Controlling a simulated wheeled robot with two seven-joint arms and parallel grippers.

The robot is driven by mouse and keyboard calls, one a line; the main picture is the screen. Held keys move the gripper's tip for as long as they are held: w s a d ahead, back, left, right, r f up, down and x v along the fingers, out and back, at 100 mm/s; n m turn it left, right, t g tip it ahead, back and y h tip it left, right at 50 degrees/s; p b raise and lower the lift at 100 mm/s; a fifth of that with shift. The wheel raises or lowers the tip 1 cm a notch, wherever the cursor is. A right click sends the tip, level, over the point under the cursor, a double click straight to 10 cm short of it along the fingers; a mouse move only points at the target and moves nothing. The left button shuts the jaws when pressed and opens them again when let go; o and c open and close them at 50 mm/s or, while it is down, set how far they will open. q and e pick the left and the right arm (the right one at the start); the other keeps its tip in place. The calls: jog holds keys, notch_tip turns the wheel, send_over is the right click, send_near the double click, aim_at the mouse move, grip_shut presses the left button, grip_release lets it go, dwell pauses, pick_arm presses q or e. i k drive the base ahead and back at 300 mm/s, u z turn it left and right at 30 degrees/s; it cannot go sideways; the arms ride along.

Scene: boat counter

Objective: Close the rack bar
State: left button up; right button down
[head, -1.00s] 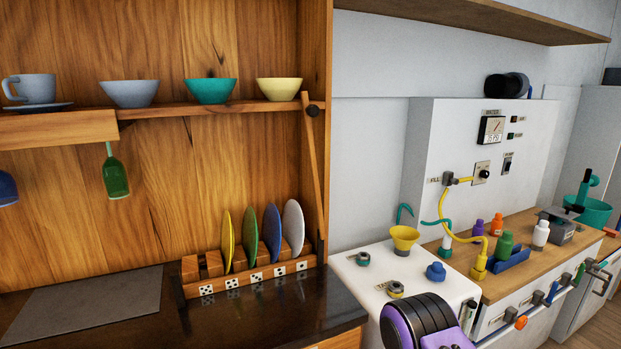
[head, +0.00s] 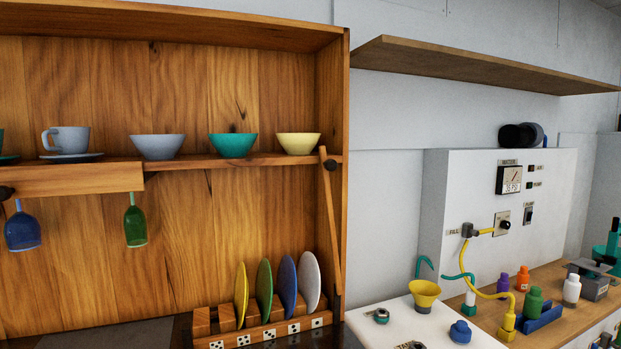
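The rack bar (head: 331,225) is a narrow wooden strip at the right end of the wooden rack. It hangs steeply down from a dark round knob (head: 331,165) beside the shelf edge, its lower end near the plate holder. It does not span the front of the rack. Neither of my grippers shows in this view.
Bowls and a cup (head: 70,139) stand on the rack shelf (head: 215,161). Stemmed glasses (head: 135,225) hang below it. Several plates (head: 264,287) stand in a slotted holder (head: 265,335). A white panel and bottles stand at right.

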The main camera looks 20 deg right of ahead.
aim_at(327, 165)
jog(key=u, duration=1.9)
jog(key=k, duration=0.95)
jog(key=z, duration=1.8)
